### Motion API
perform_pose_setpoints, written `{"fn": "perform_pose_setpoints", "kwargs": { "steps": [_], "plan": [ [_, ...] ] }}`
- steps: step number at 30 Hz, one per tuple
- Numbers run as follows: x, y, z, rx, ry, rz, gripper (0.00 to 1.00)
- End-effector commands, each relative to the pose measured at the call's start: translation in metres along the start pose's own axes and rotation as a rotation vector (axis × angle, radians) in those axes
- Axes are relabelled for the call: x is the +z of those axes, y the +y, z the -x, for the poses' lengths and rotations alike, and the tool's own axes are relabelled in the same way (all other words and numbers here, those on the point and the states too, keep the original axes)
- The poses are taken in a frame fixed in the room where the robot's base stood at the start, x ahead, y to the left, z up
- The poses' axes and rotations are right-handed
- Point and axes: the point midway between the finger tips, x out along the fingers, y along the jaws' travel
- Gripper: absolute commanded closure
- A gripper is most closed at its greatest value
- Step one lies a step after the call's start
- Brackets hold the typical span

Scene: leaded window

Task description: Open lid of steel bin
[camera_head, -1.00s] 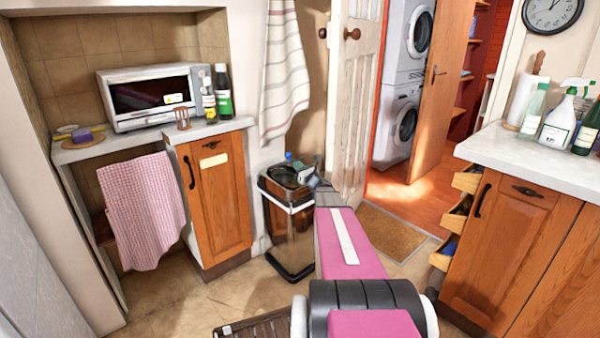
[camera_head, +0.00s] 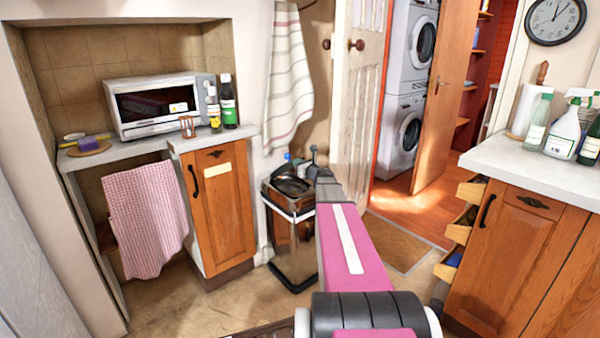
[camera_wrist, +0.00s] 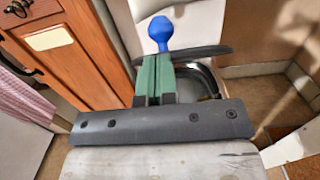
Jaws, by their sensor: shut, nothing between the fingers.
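The steel bin (camera_head: 297,250) stands on the floor between the wooden cabinet and the white door. Its dark top (camera_head: 291,186) shows beside my gripper; I cannot tell clearly how far its lid is raised. In the wrist view the bin's dark rim and shiny metal (camera_wrist: 207,75) lie just beyond and right of my fingers. My gripper (camera_wrist: 155,60) has green fingers pressed together, with nothing between them. In the head view its end (camera_head: 313,158) is over the bin's right back side. I cannot tell whether it touches the bin.
A blue rounded object (camera_wrist: 160,30) shows past my fingertips. The wooden cabinet (camera_head: 219,208) stands close on the left, and the open white door (camera_head: 357,110) is close behind on the right. A striped towel (camera_head: 290,75) hangs above the bin. A doormat (camera_head: 398,240) lies right.

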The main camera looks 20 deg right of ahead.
Motion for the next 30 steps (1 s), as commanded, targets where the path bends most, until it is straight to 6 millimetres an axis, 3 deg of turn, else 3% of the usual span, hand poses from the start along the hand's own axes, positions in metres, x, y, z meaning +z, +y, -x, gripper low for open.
{"fn": "perform_pose_setpoints", "kwargs": {
  "steps": [11,20,30],
  "plan": [
    [0.028,0.000,-0.027,0.001,0.148,0.002,1.00],
    [0.044,-0.001,-0.048,0.002,0.149,0.000,1.00],
    [0.068,-0.001,-0.088,0.002,0.148,0.000,1.00]
  ]
}}
